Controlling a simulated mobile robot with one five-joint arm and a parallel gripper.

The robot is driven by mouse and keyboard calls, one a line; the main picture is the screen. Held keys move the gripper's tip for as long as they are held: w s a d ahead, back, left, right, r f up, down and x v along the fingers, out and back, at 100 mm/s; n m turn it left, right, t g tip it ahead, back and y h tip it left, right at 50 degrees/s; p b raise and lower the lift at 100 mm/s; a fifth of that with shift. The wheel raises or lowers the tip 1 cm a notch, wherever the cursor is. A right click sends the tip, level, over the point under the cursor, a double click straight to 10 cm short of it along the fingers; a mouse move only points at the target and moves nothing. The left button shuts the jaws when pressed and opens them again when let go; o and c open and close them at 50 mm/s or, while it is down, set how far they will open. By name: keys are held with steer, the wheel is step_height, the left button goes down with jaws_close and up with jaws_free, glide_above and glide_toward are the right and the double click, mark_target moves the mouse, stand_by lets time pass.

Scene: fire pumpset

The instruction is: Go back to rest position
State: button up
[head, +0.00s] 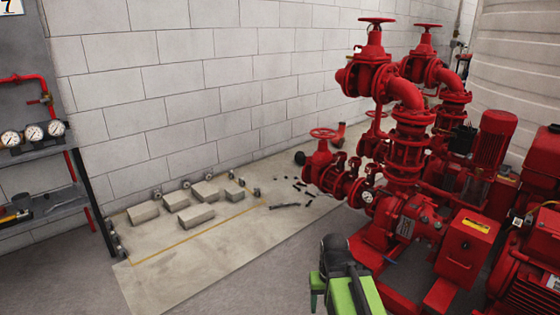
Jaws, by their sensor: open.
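My arm shows at the bottom, right of centre, as a black rounded joint with bright green links. It is folded close to my body, in front of the red pumpset (408,218). My gripper's fingertips cannot be made out; they are hidden by the arm or below the picture's edge. No held object shows.
A pale concrete pad (190,240) with several grey blocks (196,216) lies left, against the white block wall (200,90). A shelf (45,215) with gauges (33,132) stands at far left. Small dark parts (290,205) lie by the pumpset. The front left floor is clear.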

step_height(320, 180, up, 33)
steer(key=p, duration=2.9)
steer(key=shift+f, duration=0.15)
steer(key=shift+f+b, duration=0.3)
steer(key=shift+f, duration=0.05)
steer(key=shift+c, duration=0.4)
